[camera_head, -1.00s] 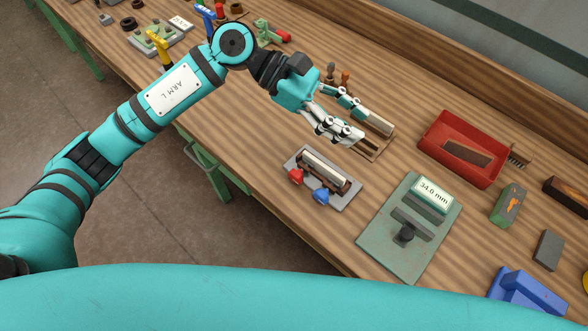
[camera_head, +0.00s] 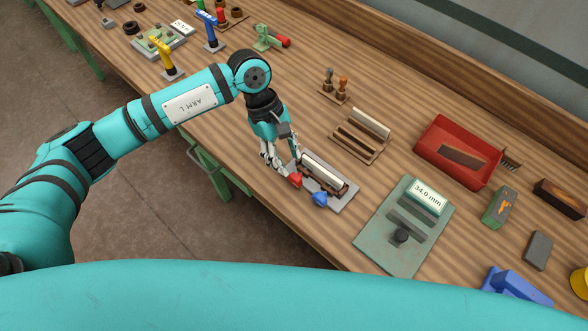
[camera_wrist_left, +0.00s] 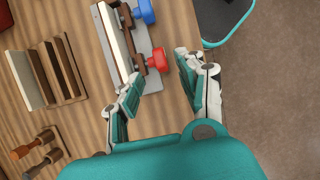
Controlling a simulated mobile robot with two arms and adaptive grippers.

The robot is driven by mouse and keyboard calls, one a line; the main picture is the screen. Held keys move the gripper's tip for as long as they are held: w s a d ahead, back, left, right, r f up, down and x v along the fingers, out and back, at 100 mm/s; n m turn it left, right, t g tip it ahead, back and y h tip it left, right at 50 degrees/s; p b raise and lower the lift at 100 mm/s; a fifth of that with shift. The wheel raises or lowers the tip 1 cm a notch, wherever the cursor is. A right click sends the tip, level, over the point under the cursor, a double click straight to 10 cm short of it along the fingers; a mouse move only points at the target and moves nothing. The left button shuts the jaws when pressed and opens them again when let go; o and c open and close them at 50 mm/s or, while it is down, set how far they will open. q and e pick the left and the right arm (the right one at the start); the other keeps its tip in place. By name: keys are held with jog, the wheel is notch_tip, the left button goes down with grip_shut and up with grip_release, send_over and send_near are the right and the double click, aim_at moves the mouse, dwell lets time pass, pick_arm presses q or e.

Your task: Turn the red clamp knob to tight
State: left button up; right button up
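The red clamp knob (camera_head: 295,180) sits on the near left side of a grey clamp fixture (camera_head: 345,200). A blue knob (camera_head: 320,198) sits to its right on the same fixture. A pale bar (camera_head: 322,171) lies in the fixture. My left gripper (camera_head: 281,170) is at the red knob's end of the fixture, pointing down. In the left wrist view the gripper (camera_wrist_left: 160,92) is open, its fingers apart, with the red knob (camera_wrist_left: 157,60) just ahead of the gap between them. I cannot tell any contact. My right gripper is not in view.
A wooden rack (camera_head: 357,142) with a pale bar stands behind the fixture. A green gauge plate (camera_head: 380,248) reading 34.0 mm lies to the right. A red tray (camera_head: 430,157) is further back right. The bench front edge is close to the knobs.

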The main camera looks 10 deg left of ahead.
aim_at(294, 175)
pick_arm(q)
jog(key=shift+p+x, duration=0.7)
jog(key=shift+x, duration=2.5)
grip_shut()
